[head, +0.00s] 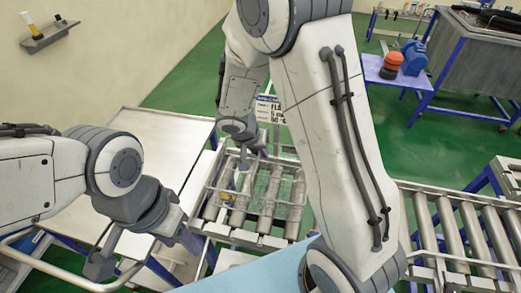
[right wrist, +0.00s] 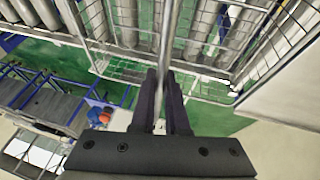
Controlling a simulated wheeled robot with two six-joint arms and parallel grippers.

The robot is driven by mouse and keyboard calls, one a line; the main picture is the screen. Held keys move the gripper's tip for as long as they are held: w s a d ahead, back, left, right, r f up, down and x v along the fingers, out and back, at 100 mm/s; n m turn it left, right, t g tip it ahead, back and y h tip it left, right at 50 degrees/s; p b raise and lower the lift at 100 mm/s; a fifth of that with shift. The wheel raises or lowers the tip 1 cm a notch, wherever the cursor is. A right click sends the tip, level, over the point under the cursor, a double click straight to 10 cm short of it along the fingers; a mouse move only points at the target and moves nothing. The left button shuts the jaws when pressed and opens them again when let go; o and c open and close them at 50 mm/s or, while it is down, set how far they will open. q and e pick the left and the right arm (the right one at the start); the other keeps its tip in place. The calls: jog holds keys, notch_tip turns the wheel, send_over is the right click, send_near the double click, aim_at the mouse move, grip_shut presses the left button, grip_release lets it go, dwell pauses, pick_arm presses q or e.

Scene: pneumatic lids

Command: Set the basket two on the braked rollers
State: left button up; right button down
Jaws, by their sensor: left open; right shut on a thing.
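The wire basket (head: 287,203) is over a short run of grey rollers (head: 268,192) in the head view. My right gripper (head: 243,160) is shut on the basket's wire at its far side. In the right wrist view the fingers (right wrist: 163,75) close around a thin bar, with the basket's wire mesh (right wrist: 262,42) and rollers beyond. I cannot tell whether the basket touches the rollers. My left gripper (head: 147,254) is open and empty, left of the basket over a metal rail. My right arm hides part of the rollers and the basket's right surroundings.
A bare metal-topped table (head: 165,135) stands left of the rollers. More rollers (head: 470,228) run off to the right. A printed sign (head: 268,107) stands behind the basket. A blue bench (head: 385,72) with an orange and a blue item and a large metal tank (head: 475,55) stand far back.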

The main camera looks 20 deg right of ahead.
jog(key=shift+f+b, duration=0.45)
dwell(0.6)
jog(key=c, duration=0.8)
grip_release()
jog(key=shift+c, duration=0.2)
jog(key=b+v, duration=0.1)
jog(key=v, duration=0.9)
jog(key=shift+a+r+b, duration=0.2)
jog(key=shift+r+b, duration=0.05)
jog(key=shift+b, duration=0.15)
